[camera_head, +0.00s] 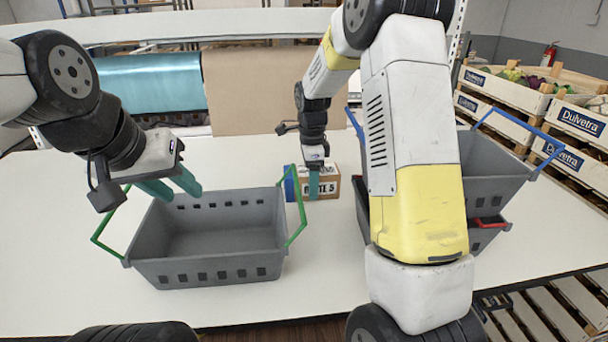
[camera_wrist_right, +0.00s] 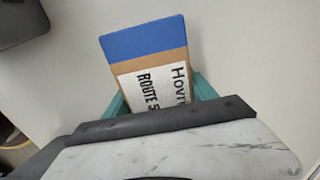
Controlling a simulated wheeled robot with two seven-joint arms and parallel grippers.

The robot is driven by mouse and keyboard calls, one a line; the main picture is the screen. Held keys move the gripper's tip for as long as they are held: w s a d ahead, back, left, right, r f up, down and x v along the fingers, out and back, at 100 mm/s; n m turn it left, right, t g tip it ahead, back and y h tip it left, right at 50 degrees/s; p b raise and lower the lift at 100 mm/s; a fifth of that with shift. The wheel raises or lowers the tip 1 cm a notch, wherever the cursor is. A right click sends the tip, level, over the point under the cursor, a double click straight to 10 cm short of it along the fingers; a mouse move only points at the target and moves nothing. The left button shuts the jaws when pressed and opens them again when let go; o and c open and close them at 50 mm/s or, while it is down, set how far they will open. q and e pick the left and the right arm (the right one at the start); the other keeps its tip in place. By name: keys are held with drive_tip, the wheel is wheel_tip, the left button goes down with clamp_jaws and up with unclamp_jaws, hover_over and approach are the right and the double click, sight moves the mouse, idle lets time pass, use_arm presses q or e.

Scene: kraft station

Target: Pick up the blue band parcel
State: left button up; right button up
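The blue band parcel (camera_head: 329,184) is a small brown box with a white label reading "ROUTE 5" and a blue band on its left end. It stands on the white table, right of the near grey basket. My right gripper (camera_head: 314,190) points down at it, with a teal finger in front of its label side. In the right wrist view the parcel (camera_wrist_right: 145,65) lies between the two teal fingers (camera_wrist_right: 160,98), one on each side. Whether they press on it is hidden. My left gripper (camera_head: 180,192) is open and empty above the near basket's left part.
An empty grey basket (camera_head: 208,273) with green handles stands at centre left. Grey baskets with blue (camera_head: 497,165) and red handles are stacked at the right, partly behind my right arm. Teal and brown rolls (camera_head: 245,90) stand along the back. The table's left side is clear.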

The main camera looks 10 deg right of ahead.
drive_tip(key=c, duration=0.9)
drive_tip(key=shift+r, duration=0.15)
